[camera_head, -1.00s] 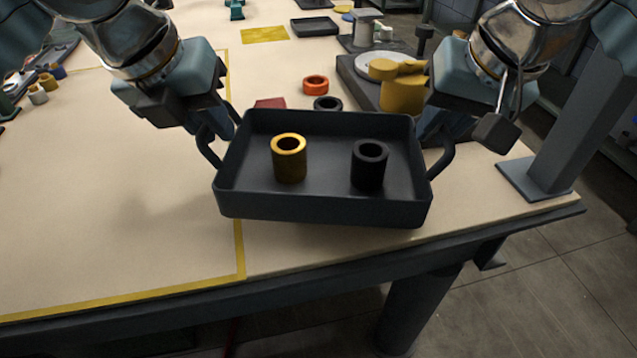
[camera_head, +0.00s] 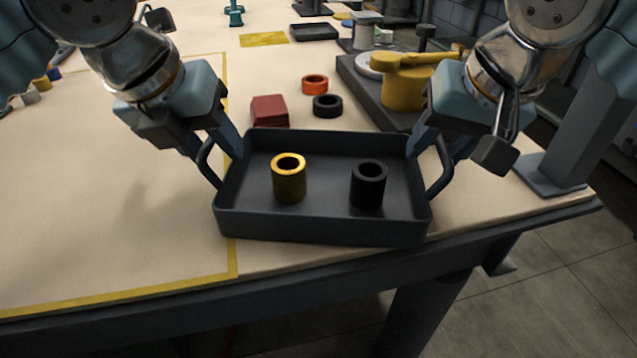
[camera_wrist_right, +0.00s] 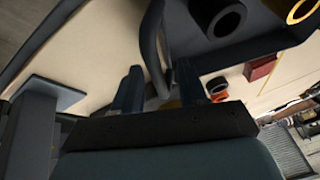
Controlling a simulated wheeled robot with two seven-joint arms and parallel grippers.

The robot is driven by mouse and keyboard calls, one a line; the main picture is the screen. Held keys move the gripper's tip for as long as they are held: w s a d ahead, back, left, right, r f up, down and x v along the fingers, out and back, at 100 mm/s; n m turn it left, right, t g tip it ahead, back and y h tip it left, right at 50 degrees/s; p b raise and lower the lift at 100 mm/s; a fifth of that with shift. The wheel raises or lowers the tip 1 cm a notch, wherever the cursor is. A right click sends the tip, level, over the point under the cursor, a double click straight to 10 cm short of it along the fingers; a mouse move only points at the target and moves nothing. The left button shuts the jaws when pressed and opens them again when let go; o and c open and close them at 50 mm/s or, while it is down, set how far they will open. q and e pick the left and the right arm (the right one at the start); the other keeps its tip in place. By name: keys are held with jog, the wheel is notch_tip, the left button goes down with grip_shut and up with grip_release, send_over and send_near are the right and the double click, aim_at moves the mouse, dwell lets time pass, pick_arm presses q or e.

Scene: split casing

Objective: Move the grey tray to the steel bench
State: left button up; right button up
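The grey tray (camera_head: 320,226) is dark, with a looped handle at each side, and sits at the front edge of the beige-topped table. It looks set down there, its near right corner at the edge; contact underneath is hidden. It holds a yellow hollow cylinder (camera_head: 289,182) and a black one (camera_head: 368,188), both upright. My left gripper (camera_head: 212,147) has its fingers apart around the left handle. My right gripper (camera_head: 440,145) has its fingers apart around the right handle; in the right wrist view (camera_wrist_right: 160,80) gaps show beside the handle. I cannot tell which surface is the steel bench.
Behind the tray are a red block (camera_head: 269,111), a black ring (camera_head: 327,105), an orange ring (camera_head: 315,84) and a dark fixture with a yellow part (camera_head: 404,88). A grey post (camera_head: 575,130) stands at right. The yellow-taped area (camera_head: 100,200) at left is largely clear.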

jog(key=shift+s+r, duration=0.1)
jog(key=shift+r, duration=0.3)
pick_arm(q)
jog(key=v, duration=1.2)
pick_arm(e)
jog(key=v, duration=1.1)
jog(key=shift+s, duration=0.15)
